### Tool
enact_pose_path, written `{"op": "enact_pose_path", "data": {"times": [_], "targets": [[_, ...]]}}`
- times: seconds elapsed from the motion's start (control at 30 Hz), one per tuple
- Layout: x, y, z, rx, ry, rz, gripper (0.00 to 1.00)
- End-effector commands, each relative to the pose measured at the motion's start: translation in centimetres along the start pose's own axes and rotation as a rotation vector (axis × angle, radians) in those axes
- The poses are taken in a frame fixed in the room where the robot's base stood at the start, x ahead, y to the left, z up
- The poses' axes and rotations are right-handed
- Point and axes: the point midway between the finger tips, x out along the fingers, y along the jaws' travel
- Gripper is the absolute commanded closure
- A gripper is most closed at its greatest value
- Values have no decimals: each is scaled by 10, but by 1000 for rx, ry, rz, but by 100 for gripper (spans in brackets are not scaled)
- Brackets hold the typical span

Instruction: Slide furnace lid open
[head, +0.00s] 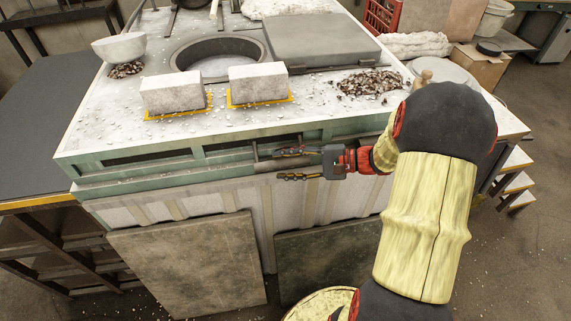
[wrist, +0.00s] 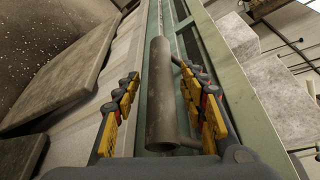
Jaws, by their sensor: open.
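The furnace (head: 110,143) is a large pale-topped block with a green metal frame. A round opening (head: 218,66) with a dark rim shows in its top. A flat grey slab (head: 320,38), which looks like the lid, lies just right of the opening. A grey cylindrical bar handle (wrist: 160,95) runs along the green front rail. My gripper (head: 283,164) is open at the furnace's front side. In the wrist view its yellow-padded fingers (wrist: 160,80) stand on either side of the handle, with gaps between. The handle is mostly hidden in the head view.
Two white blocks (head: 172,92) (head: 257,85) sit on yellow-edged pads near the front of the top. A white bowl (head: 119,47) stands at the left, a rubble pile (head: 370,84) at the right. Grey panels (head: 188,265) lean below. A dark table (head: 45,120) adjoins at left.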

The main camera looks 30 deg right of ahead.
Motion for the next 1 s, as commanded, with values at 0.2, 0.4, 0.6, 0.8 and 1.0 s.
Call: {"op": "enact_pose_path", "data": {"times": [0.2, 0.4, 0.6, 0.8, 1.0], "targets": [[-7, -1, 0, -1, 1, -2, 58], [-41, -1, -1, -1, 5, -3, 58], [-82, -1, -1, 1, 4, -3, 58], [-110, 0, -1, 0, 2, -1, 58], [-120, 0, 0, 1, 0, 0, 58]]}}
